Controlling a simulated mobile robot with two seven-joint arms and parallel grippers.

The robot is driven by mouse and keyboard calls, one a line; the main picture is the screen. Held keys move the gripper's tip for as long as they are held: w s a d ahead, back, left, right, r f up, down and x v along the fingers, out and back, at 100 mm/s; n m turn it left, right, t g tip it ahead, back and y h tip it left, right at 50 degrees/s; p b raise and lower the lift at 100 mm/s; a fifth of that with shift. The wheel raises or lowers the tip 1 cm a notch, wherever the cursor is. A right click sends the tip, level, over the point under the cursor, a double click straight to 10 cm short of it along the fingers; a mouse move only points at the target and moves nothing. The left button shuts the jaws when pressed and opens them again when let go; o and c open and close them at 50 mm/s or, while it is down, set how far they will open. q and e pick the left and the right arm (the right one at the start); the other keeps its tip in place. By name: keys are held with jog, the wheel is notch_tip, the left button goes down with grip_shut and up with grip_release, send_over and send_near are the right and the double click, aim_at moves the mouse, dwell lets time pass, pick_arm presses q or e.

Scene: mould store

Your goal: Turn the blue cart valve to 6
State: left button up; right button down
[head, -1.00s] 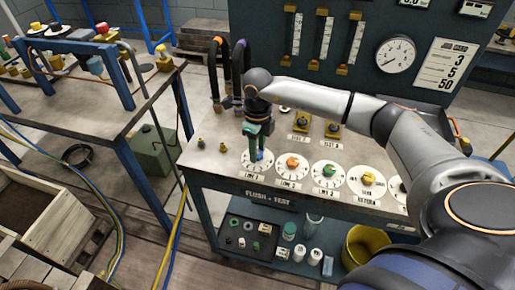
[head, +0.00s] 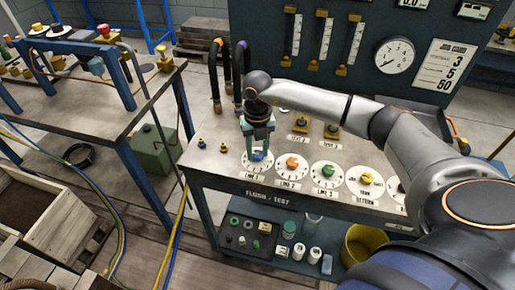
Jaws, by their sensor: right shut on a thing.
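The blue valve knob (head: 258,156) sits on a white numbered dial (head: 248,166) at the left end of a row of dials on the cart top (head: 212,160). My right gripper (head: 258,150) points down over this dial and is shut on the blue knob, one finger on each side. The knob is partly hidden by the fingers. The dial's numbers are too small to read, so I cannot tell where the knob points. My left gripper is not in view.
Orange (head: 292,163), green (head: 328,170) and yellow (head: 367,178) knobs stand on dials to the right. Two dark hoses (head: 215,75) rise behind my gripper. A gauge panel (head: 345,45) closes off the back. A workbench (head: 90,80) stands at the left.

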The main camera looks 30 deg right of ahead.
aim_at(257, 154)
jog(key=shift+m, duration=0.4)
jog(key=shift+c, duration=2.3)
grip_release()
notch_tip(257, 154, up, 13)
jog(key=shift+f+b, duration=0.2)
jog(key=shift+b, duration=0.25)
